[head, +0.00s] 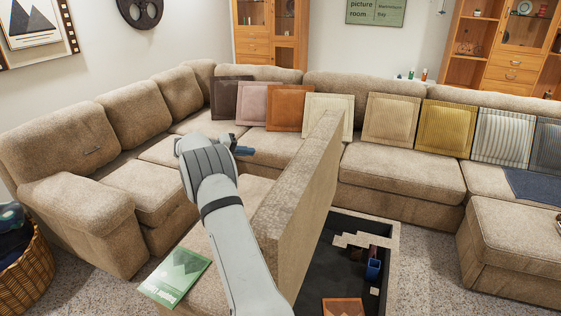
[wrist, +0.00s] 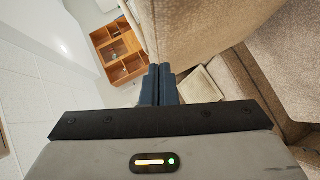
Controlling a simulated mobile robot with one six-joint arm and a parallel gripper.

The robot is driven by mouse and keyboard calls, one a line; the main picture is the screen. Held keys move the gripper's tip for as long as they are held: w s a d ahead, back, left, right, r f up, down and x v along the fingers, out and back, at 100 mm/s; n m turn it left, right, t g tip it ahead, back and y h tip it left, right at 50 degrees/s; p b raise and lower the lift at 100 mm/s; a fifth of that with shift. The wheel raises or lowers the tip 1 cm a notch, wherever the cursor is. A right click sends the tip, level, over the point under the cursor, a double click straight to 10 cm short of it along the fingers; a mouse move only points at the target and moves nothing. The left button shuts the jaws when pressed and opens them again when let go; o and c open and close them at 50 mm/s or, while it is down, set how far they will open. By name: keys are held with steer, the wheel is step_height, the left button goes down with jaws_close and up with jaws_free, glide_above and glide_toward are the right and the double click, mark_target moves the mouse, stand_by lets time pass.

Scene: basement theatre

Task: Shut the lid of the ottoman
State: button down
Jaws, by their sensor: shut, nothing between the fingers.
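The ottoman (head: 394,240) stands in the middle of the room, a beige box with a dark inside. Its thick beige lid (head: 297,205) is raised, standing nearly upright along the left side of the opening. The lid also fills the upper middle of the wrist view (wrist: 195,25). My gripper (head: 243,150) is shut and empty, on the left of the lid, on the side away from the opening. A gap shows between it and the lid in the head view. Its blue fingers are together in the wrist view (wrist: 159,85). My arm hides part of the lid's lower left.
Inside the ottoman are a blue container (head: 373,270), an orange-brown item (head: 343,307) and small light pieces. A green book (head: 178,278) lies on a beige surface left of my arm. A sectional sofa (head: 405,172) with several cushions wraps behind. A wicker basket (head: 28,268) stands far left.

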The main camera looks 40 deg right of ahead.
steer(key=s+a+f+p+x, duration=0.1)
steer(key=s+p+x, duration=0.1)
steer(key=x, duration=1.1)
steer(key=shift+s+d, duration=0.2)
